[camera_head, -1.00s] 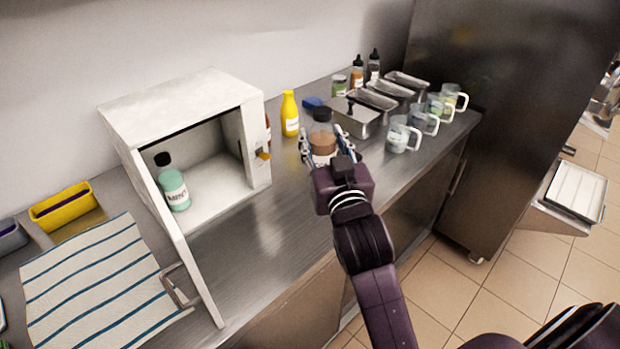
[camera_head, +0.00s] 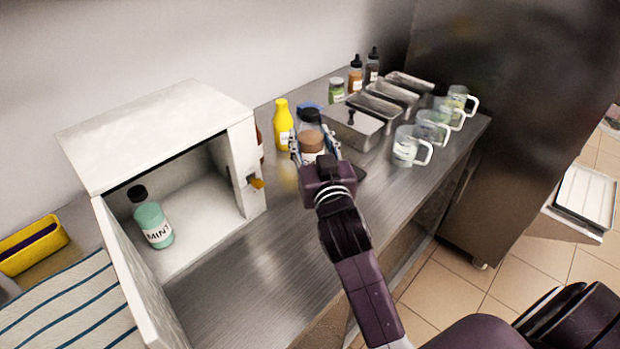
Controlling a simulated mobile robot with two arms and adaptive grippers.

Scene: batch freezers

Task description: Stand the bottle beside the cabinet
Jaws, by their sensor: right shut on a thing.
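The white cabinet (camera_head: 160,118) stands on the steel counter with its door open. A green mint bottle (camera_head: 152,222) with a dark cap stands inside it. My right gripper (camera_head: 312,158) is shut on a bottle with brown contents and a dark cap (camera_head: 310,120), right of the cabinet. The held bottle looks upright; the gripper hides its lower part, so I cannot tell whether it touches the counter. A yellow bottle (camera_head: 283,126) stands between the cabinet and the held bottle. Another brown bottle is mostly hidden behind the cabinet's right side. My left gripper is not in view.
A lidded steel pan (camera_head: 352,130), open steel pans (camera_head: 376,106) and several clear mugs (camera_head: 408,148) stand to the right. A striped cloth (camera_head: 75,305) and a yellow bin (camera_head: 32,245) lie left. The counter in front of the cabinet's right side is clear.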

